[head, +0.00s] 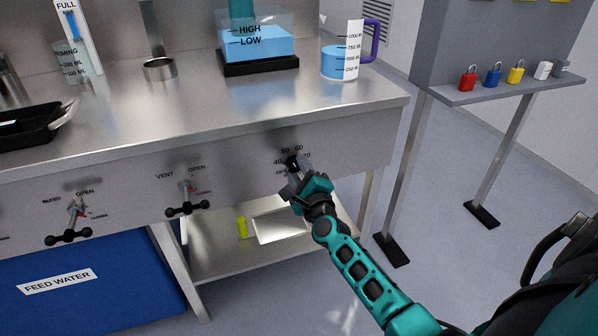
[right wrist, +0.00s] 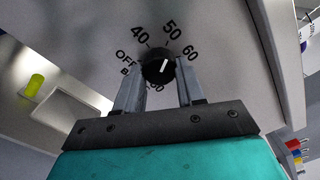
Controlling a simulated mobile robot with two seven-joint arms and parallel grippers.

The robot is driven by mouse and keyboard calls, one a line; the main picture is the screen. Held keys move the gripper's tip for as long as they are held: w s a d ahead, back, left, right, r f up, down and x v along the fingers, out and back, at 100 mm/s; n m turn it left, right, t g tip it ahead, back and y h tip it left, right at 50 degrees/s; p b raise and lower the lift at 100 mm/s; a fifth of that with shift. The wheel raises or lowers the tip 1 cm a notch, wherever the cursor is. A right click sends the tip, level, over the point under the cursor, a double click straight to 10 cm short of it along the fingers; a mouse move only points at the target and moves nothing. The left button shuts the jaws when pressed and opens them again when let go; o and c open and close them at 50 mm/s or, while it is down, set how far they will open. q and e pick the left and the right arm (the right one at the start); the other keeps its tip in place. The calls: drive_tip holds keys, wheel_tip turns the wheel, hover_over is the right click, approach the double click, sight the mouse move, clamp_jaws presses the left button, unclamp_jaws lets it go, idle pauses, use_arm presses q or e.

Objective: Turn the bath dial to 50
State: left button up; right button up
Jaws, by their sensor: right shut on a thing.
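The bath dial is a black round knob on the steel front panel, in the head view (head: 291,161) and the right wrist view (right wrist: 158,69). Numbers such as 40, 50 and 60 are printed around it. In the right wrist view its white pointer line leans up and slightly right, roughly toward 50; its exact reading is hard to tell. My right gripper (head: 296,176) is at the panel, its two fingers on either side of the knob and shut on it, also in the right wrist view (right wrist: 160,83). My left gripper is not in view.
Vent (head: 187,188) and bleed (head: 76,210) valves sit left on the panel. Above are a water bath (head: 257,69) and a purple-handled jug (head: 340,62). A lower shelf holds a tray (head: 280,226) and a yellow-green cylinder (head: 242,228). Padlocks (head: 493,74) stand at right.

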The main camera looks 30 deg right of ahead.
drive_tip(key=o, duration=1)
drive_tip(key=shift+o, duration=0.2)
drive_tip(key=shift+s, duration=0.1)
drive_tip(key=p+v, duration=0.1)
drive_tip(key=v, duration=1.1)
drive_tip(key=shift+s+a, duration=0.2)
drive_tip(key=shift+s, duration=0.2)
drive_tip(key=shift+a, duration=0.1)
